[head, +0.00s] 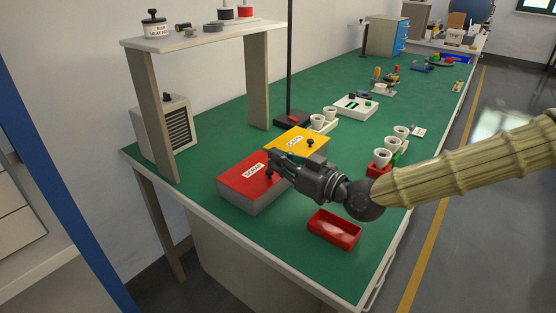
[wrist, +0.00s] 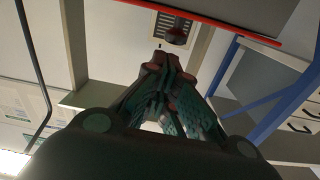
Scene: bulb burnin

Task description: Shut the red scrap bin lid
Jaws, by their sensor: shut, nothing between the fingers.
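The red lid (head: 240,177) with a white SCRAP label lies over the grey scrap bin (head: 269,199) on the green bench. It looks down over the bin, but I cannot tell whether a small gap remains. A dark knob (head: 268,175) stands on the lid. My gripper (head: 273,160) is shut and empty, at the lid's right side near the knob; the gripper and wrist hide the lid's right part. In the wrist view, my closed fingers (wrist: 163,62) point toward a dark knob (wrist: 178,36) beside a red edge (wrist: 225,30). Contact cannot be made out.
A yellow CAPS lid (head: 292,138) is just behind the red one. An open red tray (head: 334,229) lies in front, right. White cups (head: 383,156) stand to the right. A shelf (head: 205,40) and a grey heater (head: 165,130) are at the left. The front left bench surface is clear.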

